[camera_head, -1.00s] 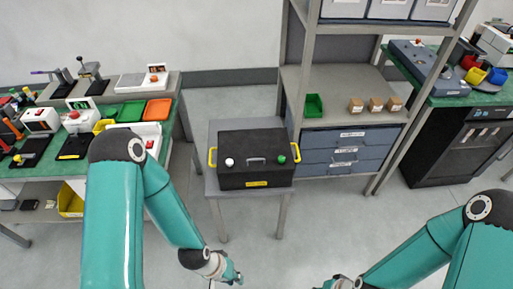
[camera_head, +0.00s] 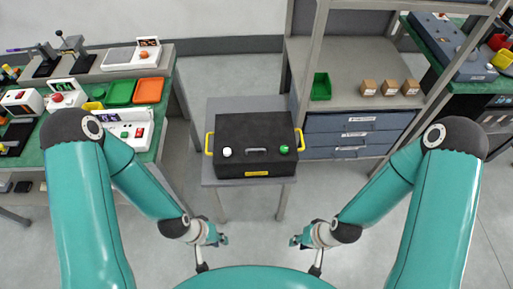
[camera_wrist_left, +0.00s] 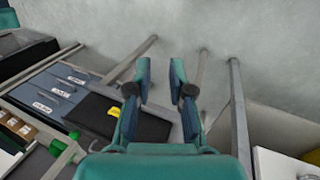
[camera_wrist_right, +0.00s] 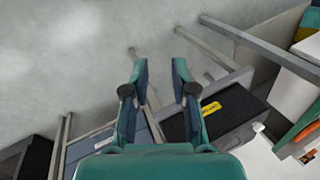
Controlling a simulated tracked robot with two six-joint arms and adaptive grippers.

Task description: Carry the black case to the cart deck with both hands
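The black case (camera_head: 255,130) rests on a small grey stand (camera_head: 240,104). It has a yellow handle on its left side (camera_head: 209,144) and another on its right side (camera_head: 300,140), a white knob, a green knob and a grey front handle. My left gripper (camera_head: 222,239) is open and empty, below and in front of the case's left part. My right gripper (camera_head: 294,241) is open and empty, in front of its right part. Both are apart from the case. The case with its yellow label also shows in the left wrist view (camera_wrist_left: 92,116) and right wrist view (camera_wrist_right: 232,115). I cannot identify a separate cart deck.
A grey shelf rack (camera_head: 352,75) with drawers, a green bin (camera_head: 321,87) and small cardboard boxes stands close to the right of the stand. A green-topped workbench (camera_head: 165,97) with devices and trays is at left. Another bench is at far right. The floor in front is clear.

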